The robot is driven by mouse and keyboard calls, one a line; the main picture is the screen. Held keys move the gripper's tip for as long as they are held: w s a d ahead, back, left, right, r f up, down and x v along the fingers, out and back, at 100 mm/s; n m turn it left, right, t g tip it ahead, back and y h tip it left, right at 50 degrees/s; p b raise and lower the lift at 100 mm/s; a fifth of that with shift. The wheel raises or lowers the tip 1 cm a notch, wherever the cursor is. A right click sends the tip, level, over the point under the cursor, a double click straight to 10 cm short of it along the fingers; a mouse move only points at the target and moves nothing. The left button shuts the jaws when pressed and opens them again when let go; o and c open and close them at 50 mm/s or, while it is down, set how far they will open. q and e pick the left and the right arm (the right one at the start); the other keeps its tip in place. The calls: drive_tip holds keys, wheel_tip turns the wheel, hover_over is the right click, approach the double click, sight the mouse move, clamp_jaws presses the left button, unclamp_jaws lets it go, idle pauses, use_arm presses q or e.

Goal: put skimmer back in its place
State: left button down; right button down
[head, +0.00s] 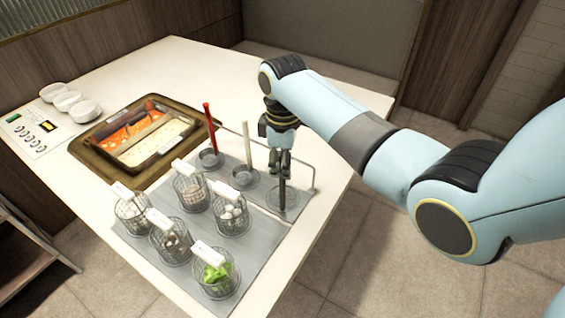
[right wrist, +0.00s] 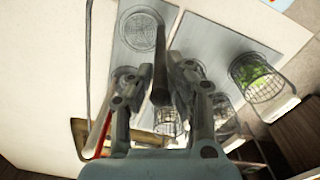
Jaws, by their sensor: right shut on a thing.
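My right gripper (head: 279,160) is shut on the dark handle of the skimmer (head: 282,190), which hangs upright, head down, over the right end of the grey strip mat (head: 265,194). In the right wrist view the gripper (right wrist: 155,75) grips the handle, and the round mesh head (right wrist: 142,32) shows over the grey mat. I cannot tell whether the head touches the mat. The red-handled utensil (head: 208,130) and the white-handled utensil (head: 247,148) stand to the left in the same row. My left gripper is not in view.
A thin metal rail (head: 314,172) runs behind the row. Several wire baskets (head: 232,216) with food and white tags stand on the front grey mat (head: 180,268). A divided hot pot (head: 110,172) and white bowls (head: 84,110) are at the left. The far table is clear.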

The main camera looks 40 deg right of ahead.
drive_tip(key=shift+s+f, duration=0.1)
drive_tip(key=shift+f, duration=0.1)
drive_tip(key=shift+c, duration=2)
unclamp_jaws()
drive_tip(key=shift+r, duration=0.1)
drive_tip(key=shift+r+p, duration=1.5)
drive_tip(key=shift+p, duration=0.7)
wheel_tip(320, 180, up, 3)
drive_tip(key=p, duration=0.2)
drive_tip(key=shift+p, duration=0.35)
drive_tip(key=shift+r, duration=0.35)
drive_tip(key=shift+r+b, duration=0.3)
drive_tip(key=shift+r, duration=1.75)
